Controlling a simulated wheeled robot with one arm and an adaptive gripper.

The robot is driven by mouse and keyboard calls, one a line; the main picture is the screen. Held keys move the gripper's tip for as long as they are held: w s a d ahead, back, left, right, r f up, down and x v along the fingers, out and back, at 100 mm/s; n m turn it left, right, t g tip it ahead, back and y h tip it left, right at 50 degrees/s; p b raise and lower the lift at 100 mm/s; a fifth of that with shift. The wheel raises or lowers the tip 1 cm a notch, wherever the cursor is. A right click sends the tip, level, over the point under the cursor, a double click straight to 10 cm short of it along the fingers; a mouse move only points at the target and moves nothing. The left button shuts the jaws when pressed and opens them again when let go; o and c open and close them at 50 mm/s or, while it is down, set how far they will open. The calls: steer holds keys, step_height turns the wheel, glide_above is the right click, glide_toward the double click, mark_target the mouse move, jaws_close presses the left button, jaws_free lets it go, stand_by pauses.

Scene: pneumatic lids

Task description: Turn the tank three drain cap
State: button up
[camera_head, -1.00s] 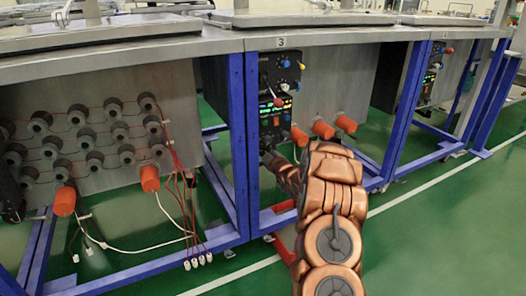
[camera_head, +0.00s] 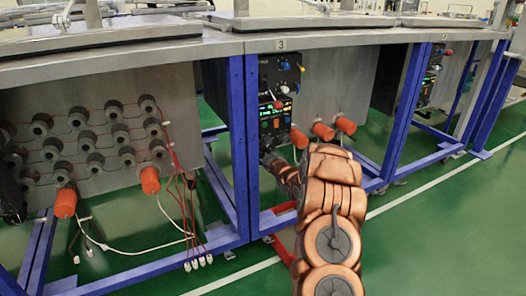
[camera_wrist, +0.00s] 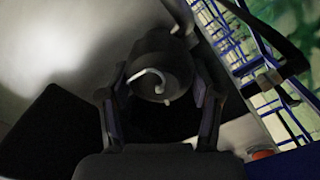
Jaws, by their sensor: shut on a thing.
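Tank three, marked by a "3" plate (camera_head: 281,44), stands in the middle of the head view. Orange caps (camera_head: 323,130) stick out from its lower front. In the wrist view, my gripper (camera_wrist: 160,84) has its fingers on both sides of a dark round cap-like piece (camera_wrist: 158,62) with a pale bent rod in front, and is shut on it. I cannot tell for sure that this is the drain cap. In the head view, my arm reaches below the control panel, and the fingers and held piece are too dark and small to make out.
The control panel (camera_head: 275,115) with knobs and a red lever is just above my arm. Blue frame posts (camera_head: 238,135) stand close on the left. A neighbouring tank has several dark round fittings and hanging wires (camera_head: 190,235). Green floor (camera_head: 440,235) is clear at the right.

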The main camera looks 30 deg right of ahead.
steer(key=m+p, duration=0.1)
steer(key=p, duration=0.1)
steer(key=m+p, duration=0.1)
steer(key=p, duration=0.1)
steer(key=shift+r+m, duration=0.3)
steer(key=shift+r, duration=0.05)
steer(key=m+p, duration=0.3)
steer(key=p, duration=0.2)
steer(key=shift+d, duration=0.15)
steer(key=m+p, duration=0.3)
steer(key=m, duration=0.1)
steer(key=shift+d, duration=0.1)
steer(key=shift+f+m+p, duration=0.25)
steer(key=shift+m+p, duration=0.9)
steer(key=shift+m, duration=0.45)
steer(key=shift+d, duration=0.1)
steer(key=o, duration=1.1)
steer(key=shift+o, duration=0.2)
steer(key=s+a, duration=0.1)
steer(key=s, duration=1.1)
